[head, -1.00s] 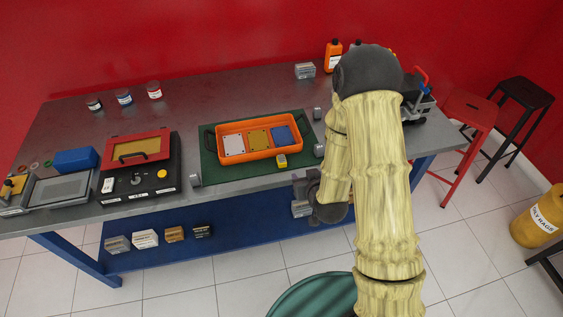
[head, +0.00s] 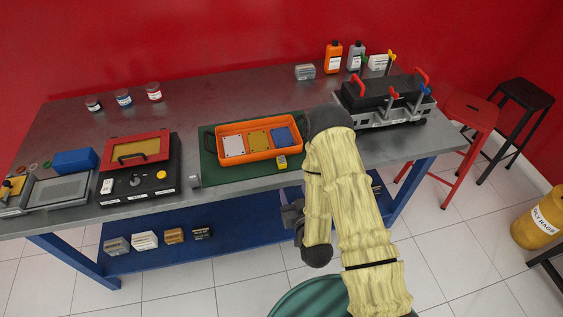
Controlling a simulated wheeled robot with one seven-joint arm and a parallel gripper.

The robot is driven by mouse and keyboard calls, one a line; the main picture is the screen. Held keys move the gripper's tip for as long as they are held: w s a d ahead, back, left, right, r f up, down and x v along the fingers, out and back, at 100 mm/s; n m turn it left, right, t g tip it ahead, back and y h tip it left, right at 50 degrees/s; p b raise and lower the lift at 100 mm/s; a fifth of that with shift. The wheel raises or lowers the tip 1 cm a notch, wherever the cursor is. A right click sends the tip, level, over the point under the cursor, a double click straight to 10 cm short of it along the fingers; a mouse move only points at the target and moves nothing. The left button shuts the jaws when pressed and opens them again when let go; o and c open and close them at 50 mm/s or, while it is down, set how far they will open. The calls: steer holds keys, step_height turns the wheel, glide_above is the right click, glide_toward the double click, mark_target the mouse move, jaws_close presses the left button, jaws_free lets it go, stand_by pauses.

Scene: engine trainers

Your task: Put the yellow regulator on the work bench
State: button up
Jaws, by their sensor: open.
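A small block with a yellow face (head: 281,162) sits on the green mat (head: 208,168) at the front edge of the orange tray; it may be the yellow regulator, but it is too small to be sure. The tray (head: 222,158) holds white, yellow (head: 259,140) and blue flat panels. The grey work bench (head: 200,100) carries all of these. My gripper (head: 289,200) is open in front of the bench's front edge, below and close to the small yellow block. Its fingers are partly hidden by my arm, and I see nothing held.
A black box with a red-framed panel (head: 135,150) stands left of the mat. A grey engine unit with red handles (head: 385,105) stands at the right. Bottles (head: 333,58) and jars (head: 124,97) line the back. Several boxes (head: 145,240) lie on the blue lower shelf.

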mark_target(283, 165)
steer(key=p+x, duration=0.2)
steer(key=x, duration=0.9)
steer(key=shift+p, duration=0.35)
steer(key=shift+w+f, duration=0.15)
steer(key=shift+w, duration=0.15)
steer(key=shift+f+p+x, duration=0.15)
steer(key=shift+p+x, duration=0.3)
steer(key=shift+x, duration=0.85)
steer(key=shift+f+p+x, duration=0.1)
steer(key=shift+p+x, duration=0.35)
steer(key=shift+x, duration=0.85)
jaws_close()
steer(key=shift+r, duration=0.1)
